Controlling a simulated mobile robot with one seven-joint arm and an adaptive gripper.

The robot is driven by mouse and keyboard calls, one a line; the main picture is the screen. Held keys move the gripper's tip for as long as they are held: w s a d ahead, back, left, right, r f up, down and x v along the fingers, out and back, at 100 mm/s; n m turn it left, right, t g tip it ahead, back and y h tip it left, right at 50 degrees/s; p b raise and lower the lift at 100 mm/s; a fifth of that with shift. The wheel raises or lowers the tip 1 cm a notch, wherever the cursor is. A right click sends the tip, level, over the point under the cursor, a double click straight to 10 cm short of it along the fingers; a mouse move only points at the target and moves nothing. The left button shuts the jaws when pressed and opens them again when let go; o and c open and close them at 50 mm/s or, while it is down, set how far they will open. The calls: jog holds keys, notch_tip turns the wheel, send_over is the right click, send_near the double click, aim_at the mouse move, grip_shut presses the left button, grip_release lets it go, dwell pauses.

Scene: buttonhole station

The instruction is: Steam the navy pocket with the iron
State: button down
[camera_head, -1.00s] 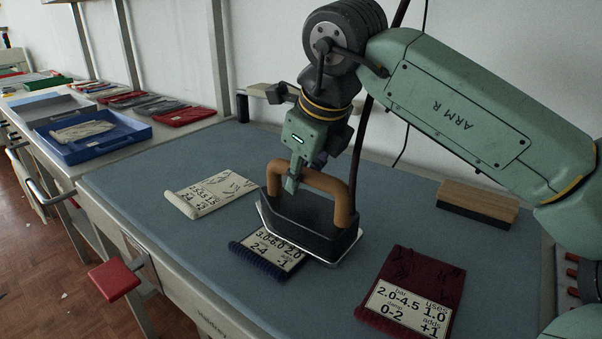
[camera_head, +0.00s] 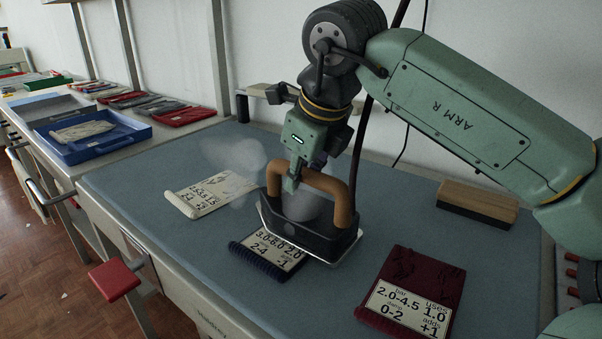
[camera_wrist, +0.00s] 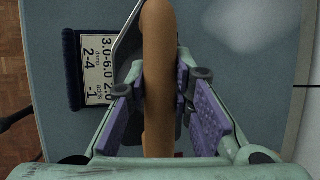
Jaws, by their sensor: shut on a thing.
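My gripper (camera_head: 292,178) is shut on the tan handle of the iron (camera_head: 300,235). In the wrist view the handle (camera_wrist: 157,80) runs between the purple pads of my gripper (camera_wrist: 160,95). The iron's dark body with a pale rim covers the far part of the navy pocket (camera_head: 270,252). The pocket's label, reading 3.0-6.0, 2.0, 2-4 and -1, and its ribbed near edge stick out to the front left. Pale steam (camera_head: 235,160) hangs left of the iron and around its handle. Whether the sole touches the cloth is hidden.
A cream pocket (camera_head: 210,194) lies left of the iron and a maroon pocket (camera_head: 415,290) lies to the right, both labelled. A tan-and-black block (camera_head: 478,200) is at the back right. A blue tray (camera_head: 130,134) with cream cloth stands on the side bench. A red pad (camera_head: 114,282) juts out at the front left.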

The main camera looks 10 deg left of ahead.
jog(key=shift+r, duration=0.1)
jog(key=shift+r+p, duration=2.75)
jog(key=shift+r, duration=0.8)
